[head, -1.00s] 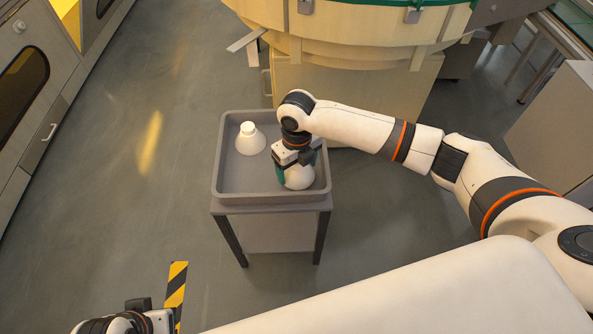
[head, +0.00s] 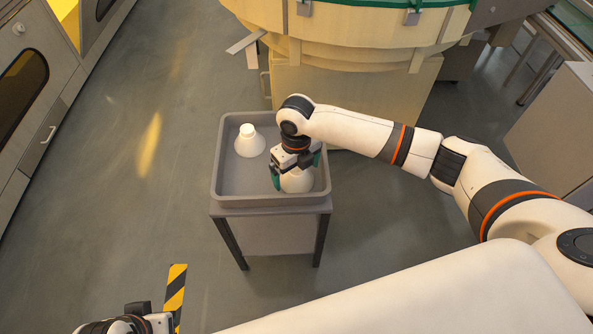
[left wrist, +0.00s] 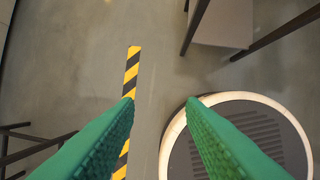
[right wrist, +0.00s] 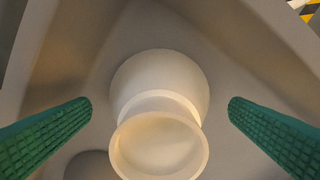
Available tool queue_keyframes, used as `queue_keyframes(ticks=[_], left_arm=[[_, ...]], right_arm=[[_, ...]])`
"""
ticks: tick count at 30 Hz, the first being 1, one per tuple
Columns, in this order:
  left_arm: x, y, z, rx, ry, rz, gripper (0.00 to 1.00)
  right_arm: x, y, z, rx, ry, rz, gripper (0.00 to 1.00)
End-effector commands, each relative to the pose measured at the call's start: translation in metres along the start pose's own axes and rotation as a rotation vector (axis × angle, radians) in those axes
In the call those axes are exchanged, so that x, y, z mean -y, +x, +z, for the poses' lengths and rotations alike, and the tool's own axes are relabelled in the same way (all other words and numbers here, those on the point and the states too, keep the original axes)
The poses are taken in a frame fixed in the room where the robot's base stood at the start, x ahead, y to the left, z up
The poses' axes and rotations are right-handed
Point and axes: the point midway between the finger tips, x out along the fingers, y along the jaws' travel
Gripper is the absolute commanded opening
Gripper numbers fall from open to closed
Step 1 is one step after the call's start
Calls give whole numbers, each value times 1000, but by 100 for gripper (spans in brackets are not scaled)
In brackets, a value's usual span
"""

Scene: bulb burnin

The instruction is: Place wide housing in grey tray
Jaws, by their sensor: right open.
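A white housing (head: 297,182) stands in the right part of the grey tray (head: 228,201), below my right gripper (head: 296,171). In the right wrist view the housing (right wrist: 160,110) shows a round body and a flared open collar. The green fingers of my right gripper (right wrist: 160,108) are spread on either side of it, with a gap on both sides. A second white housing (head: 249,142), with a wide base and narrow neck, stands upright in the tray's left part. My left gripper (left wrist: 160,100) is open and empty over the floor, far from the tray.
The tray sits on a small dark-legged stand. A large cream round machine (head: 350,60) stands close behind it. A yellow-black floor strip (head: 175,290) lies at the lower left. A round light-rimmed base (left wrist: 235,140) shows in the left wrist view. The floor left of the stand is clear.

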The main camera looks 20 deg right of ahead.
Motion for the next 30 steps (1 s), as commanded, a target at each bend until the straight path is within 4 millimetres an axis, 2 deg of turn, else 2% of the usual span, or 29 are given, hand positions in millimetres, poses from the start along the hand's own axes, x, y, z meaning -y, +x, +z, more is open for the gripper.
queue_keyframes(ticks=[1, 5, 9, 15, 21, 30], left_arm=[[0, -5, 2, 0, 0, 0, 36], [0, -12, 5, 4, 0, 0, 36], [0, 14, 4, -18, 1, -3, 36], [2, 42, 2, -29, 3, -5, 36], [2, 53, 0, -33, 4, -6, 36], [2, 53, 0, -32, 4, -6, 36]], right_arm=[[0, -13, -1, -3, 0, 0, 100], [0, -42, -1, -4, -1, 1, 100], [-1, -72, -1, -3, 0, 1, 100], [0, -101, -1, -1, 1, 0, 100], [0, -110, 0, 0, 1, 0, 100], [0, -110, 0, 0, 1, 0, 100]])
